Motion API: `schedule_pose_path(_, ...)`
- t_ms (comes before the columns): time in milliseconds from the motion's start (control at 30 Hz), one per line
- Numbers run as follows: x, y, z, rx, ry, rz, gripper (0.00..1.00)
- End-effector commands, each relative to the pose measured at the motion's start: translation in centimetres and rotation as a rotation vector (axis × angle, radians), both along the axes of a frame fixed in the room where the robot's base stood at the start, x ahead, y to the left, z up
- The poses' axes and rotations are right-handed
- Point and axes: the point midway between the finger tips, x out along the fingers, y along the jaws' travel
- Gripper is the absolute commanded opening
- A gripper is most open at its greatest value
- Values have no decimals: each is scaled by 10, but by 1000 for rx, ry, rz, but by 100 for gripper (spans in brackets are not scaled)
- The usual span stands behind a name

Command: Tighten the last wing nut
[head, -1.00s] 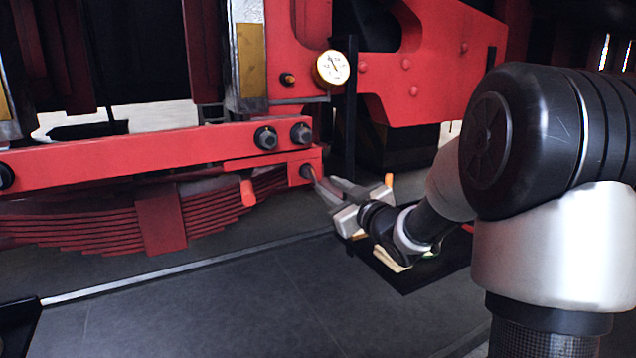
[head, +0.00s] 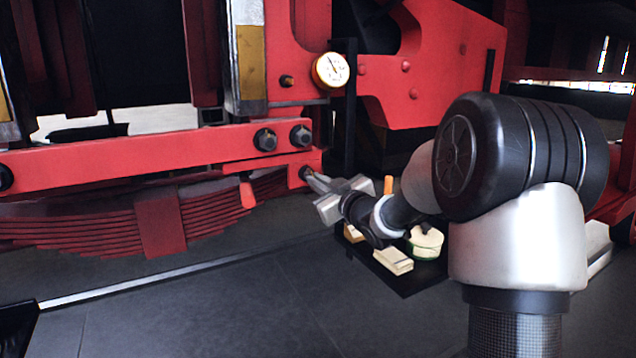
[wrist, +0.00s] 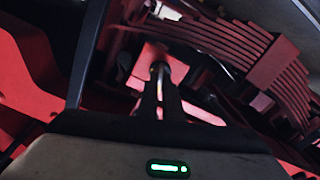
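My gripper (head: 308,174) reaches to the right end of the lower red bar, its fingertips at the dark round fitting there. In the wrist view the two narrow fingers (wrist: 161,85) are close together and point at a dark round end (wrist: 160,68) in front of a red block (wrist: 150,62). I cannot make out a wing nut's shape; the fingertips cover that spot. I cannot tell whether they grip it or only stand around it.
The red bar (head: 120,147) carries dark bolts (head: 265,139) above the leaf spring (head: 90,220). A red-orange handle (head: 247,193) hangs left of my gripper. A gauge (head: 331,69) sits above. A dark mat (head: 408,282) with blocks and a pot (head: 425,241) lies below. The front floor is clear.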

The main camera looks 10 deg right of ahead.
Motion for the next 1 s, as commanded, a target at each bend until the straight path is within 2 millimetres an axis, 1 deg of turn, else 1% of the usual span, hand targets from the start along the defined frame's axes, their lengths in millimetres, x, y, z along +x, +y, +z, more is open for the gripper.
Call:
schedule_pose_path(267,0,0,1,27,9,0,0)
schedule_pose_path(467,0,0,2,114,37,1,0)
schedule_pose_path(667,0,0,3,268,88,1,0)
schedule_pose_path(1000,0,0,2,576,190,-1,0)
